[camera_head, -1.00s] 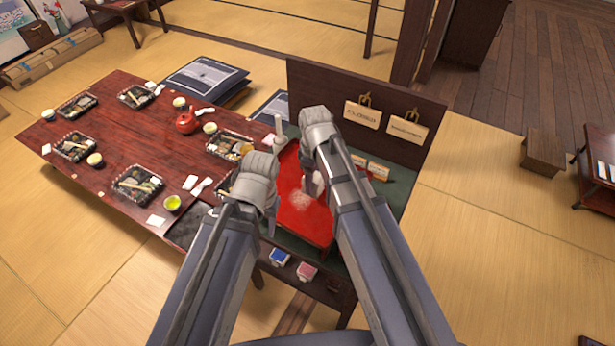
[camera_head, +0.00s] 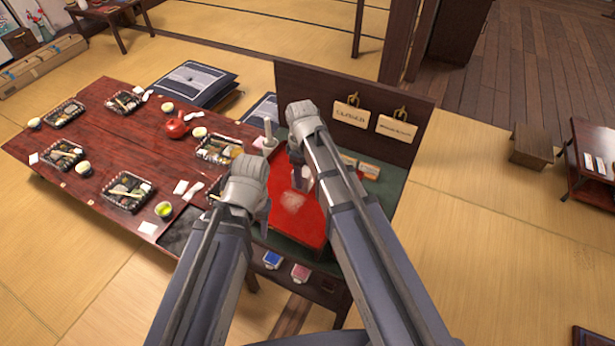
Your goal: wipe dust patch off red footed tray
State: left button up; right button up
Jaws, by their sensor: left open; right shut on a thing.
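The red footed tray (camera_head: 311,222) lies on a green surface in the middle of the view, partly hidden by my arms. A pale dust patch (camera_head: 293,201) shows on its top. My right gripper (camera_head: 298,172) is over the tray's far part, just beyond the dust patch. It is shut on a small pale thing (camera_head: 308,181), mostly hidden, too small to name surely. I cannot tell whether that thing touches the tray. My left gripper (camera_head: 264,215) is open at the tray's left edge, left of the dust patch, with no held thing visible.
A dark panel (camera_head: 315,92) with hanging plaques (camera_head: 351,115) stands behind the tray. A pale upright object (camera_head: 268,132) stands left of my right gripper. Blue (camera_head: 271,260) and pink (camera_head: 300,273) boxes sit near the front. A set dining table (camera_head: 95,118) is at left.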

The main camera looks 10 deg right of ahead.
jog(key=shift+w+a, duration=0.7)
jog(key=shift+a, duration=0.15)
jog(key=shift+w, duration=0.1)
jog(key=shift+w+d, duration=0.6)
jog(key=shift+w, duration=0.1)
jog(key=shift+s, duration=0.15)
jog(key=shift+s+d, duration=0.6)
jog(key=shift+d, duration=0.2)
jog(key=shift+s+d, duration=0.6)
jog(key=shift+d, duration=0.15)
jog(key=shift+r, duration=0.1)
notch_tip(320, 180, up, 6)
jog(key=p, duration=0.6)
